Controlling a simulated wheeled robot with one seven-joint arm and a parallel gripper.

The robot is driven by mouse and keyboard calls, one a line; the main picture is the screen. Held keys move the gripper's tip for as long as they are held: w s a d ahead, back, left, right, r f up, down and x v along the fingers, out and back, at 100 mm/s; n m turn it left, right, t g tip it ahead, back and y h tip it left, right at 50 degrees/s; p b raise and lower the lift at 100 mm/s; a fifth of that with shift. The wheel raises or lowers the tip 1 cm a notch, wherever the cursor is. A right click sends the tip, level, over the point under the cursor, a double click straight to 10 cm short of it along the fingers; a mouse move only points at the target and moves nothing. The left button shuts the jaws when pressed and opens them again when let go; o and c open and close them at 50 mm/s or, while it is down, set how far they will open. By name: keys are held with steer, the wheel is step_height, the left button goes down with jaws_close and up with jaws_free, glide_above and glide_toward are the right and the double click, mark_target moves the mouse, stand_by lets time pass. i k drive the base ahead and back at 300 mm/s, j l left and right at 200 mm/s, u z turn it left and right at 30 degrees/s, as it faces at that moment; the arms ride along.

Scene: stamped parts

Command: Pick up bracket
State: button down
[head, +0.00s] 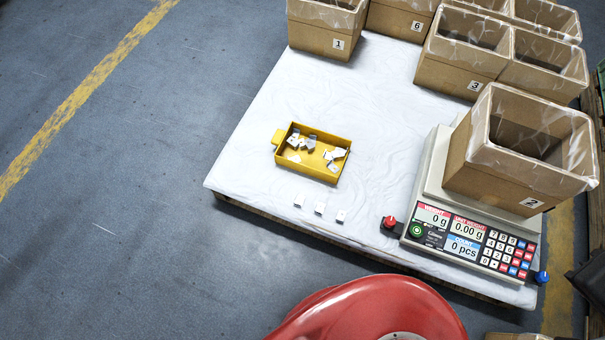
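Several small whitish metal brackets (294,142) lie jumbled in a yellow tray (306,173), in two loose groups at its left and right. Three more small pale pieces that look like brackets lie in a row on the white-covered pallet in front of the tray: a left one (299,201), a middle one (319,208) and a right one (341,216). They are apart from one another. My gripper is not in view, so its state does not show.
A counting scale (433,178) reading 0 g and 0 pcs carries cardboard box 2 (475,157). Box 1 (318,36), box 6 (398,20) and box 3 (451,68) stand behind. The white sheet (255,125) left of the tray is clear. A red rounded body fills the bottom edge.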

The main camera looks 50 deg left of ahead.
mark_target(339, 218)
steer(key=j+u, duration=0.1)
steer(key=u, duration=0.3)
steer(key=j+u, duration=0.1)
steer(key=u, duration=0.3)
steer(key=j+u, duration=0.1)
steer(key=u, duration=0.25)
steer(key=j+u, duration=0.1)
steer(key=u, duration=0.3)
